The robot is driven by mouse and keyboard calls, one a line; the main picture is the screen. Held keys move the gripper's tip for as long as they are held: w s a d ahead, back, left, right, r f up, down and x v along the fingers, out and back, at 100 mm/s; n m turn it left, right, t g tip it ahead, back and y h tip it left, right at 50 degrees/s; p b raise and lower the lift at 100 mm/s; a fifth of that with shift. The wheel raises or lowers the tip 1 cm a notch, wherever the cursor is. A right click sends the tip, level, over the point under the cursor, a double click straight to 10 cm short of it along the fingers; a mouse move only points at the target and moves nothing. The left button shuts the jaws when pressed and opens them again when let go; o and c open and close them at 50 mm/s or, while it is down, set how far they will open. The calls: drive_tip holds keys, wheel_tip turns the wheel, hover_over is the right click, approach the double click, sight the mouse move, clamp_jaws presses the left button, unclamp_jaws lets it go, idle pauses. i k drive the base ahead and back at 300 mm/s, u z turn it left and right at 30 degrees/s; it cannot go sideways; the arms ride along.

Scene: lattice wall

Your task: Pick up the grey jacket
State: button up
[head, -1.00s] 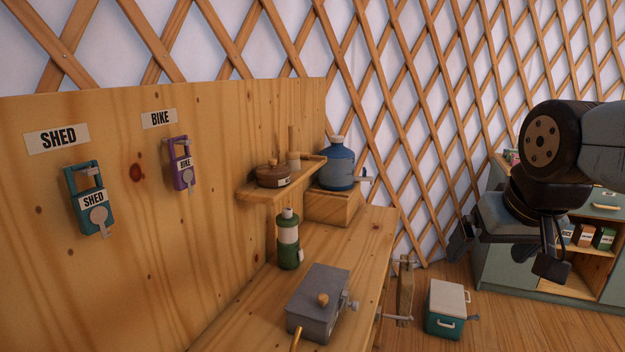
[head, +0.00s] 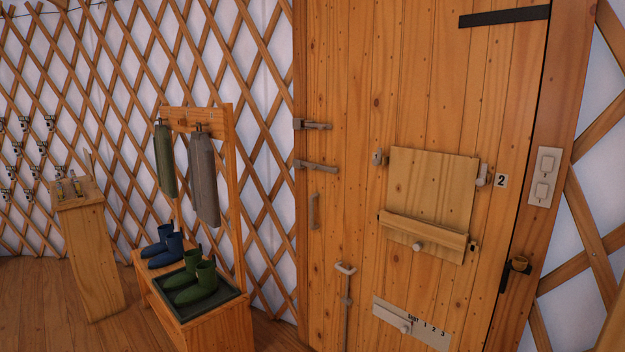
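The grey jacket (head: 204,178) hangs from a peg on the upper rail of a wooden coat rack (head: 232,180), left of the door. It hangs straight down and looks narrow and folded. A green jacket (head: 164,160) hangs on the peg to its left, apart from it. My gripper is not in this view, so its distance from the grey jacket does not show.
Blue boots (head: 163,247) and green boots (head: 197,283) stand on the rack's bench, the green ones in a dark tray (head: 215,308). A wooden pedestal (head: 92,255) stands at left. A plank door (head: 345,120) with latches fills the right. Some floor (head: 35,300) is clear at front left.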

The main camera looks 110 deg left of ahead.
sight(201, 151)
drive_tip(key=u, duration=0.65)
drive_tip(key=k, duration=1.6)
drive_tip(key=u, duration=0.95)
drive_tip(key=i, duration=0.1)
drive_tip(key=u, duration=2.1)
drive_tip(key=i, duration=0.95)
drive_tip(key=z, duration=0.15)
